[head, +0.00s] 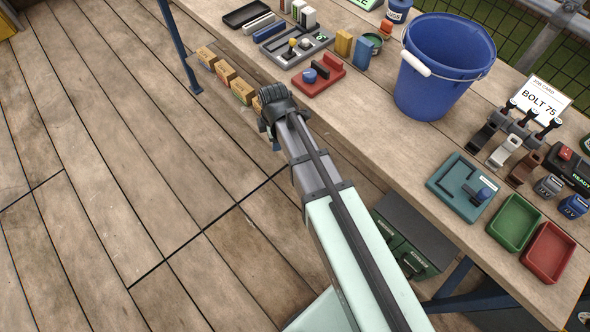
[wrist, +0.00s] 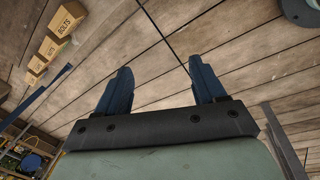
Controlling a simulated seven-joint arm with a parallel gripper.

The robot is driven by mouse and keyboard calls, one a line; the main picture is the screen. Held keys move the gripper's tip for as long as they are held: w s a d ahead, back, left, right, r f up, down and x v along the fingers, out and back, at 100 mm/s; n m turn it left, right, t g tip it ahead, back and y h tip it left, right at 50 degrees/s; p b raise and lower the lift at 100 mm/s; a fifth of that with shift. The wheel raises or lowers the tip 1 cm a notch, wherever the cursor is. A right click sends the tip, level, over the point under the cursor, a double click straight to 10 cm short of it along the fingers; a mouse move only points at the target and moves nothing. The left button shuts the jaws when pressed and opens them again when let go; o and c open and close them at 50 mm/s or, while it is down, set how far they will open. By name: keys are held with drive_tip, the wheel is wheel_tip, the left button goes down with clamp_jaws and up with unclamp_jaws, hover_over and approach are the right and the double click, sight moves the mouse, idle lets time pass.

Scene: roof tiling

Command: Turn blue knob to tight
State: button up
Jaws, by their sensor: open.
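Several blue round parts stand on the bench, and I cannot tell for certain which is the task's knob. One blue part with a label (head: 573,206) is at the far right. A blue knob on a teal plate (head: 485,194) is on the right, and a blue knob on a red tray (head: 309,76) is at the top middle. Their "tight" marks are too small to read. My gripper (head: 269,134) is beside the bench's front edge, away from all of them. In the wrist view my gripper (wrist: 163,78) is open and empty over the wooden floor.
A large blue bucket (head: 416,100) stands on the bench between the two knob trays. A row of clamps (head: 503,152) and a job card reading BOLT 75 (head: 541,104) are at the right. Green (head: 514,224) and red trays (head: 549,253) lie near the front edge.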

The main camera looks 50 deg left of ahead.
drive_tip(key=d+f+m+h, duration=0.1)
drive_tip(key=d+f+m, duration=0.4)
drive_tip(key=d+f, duration=0.4)
drive_tip(key=shift+d+f+m+t, duration=0.3)
drive_tip(key=shift+d+f+m, duration=0.05)
drive_tip(key=shift+d+m, duration=0.1)
drive_tip(key=shift+c, duration=0.3)
drive_tip(key=shift+r, duration=0.1)
drive_tip(key=shift+c, duration=1)
wheel_tip(320, 180, up, 43)
drive_tip(key=n+g+h, duration=0.1)
drive_tip(key=n, duration=0.2)
hover_over(309, 72)
wheel_tip(309, 72, down, 4)
wheel_tip(309, 72, down, 14)
drive_tip(key=shift+f, duration=0.1)
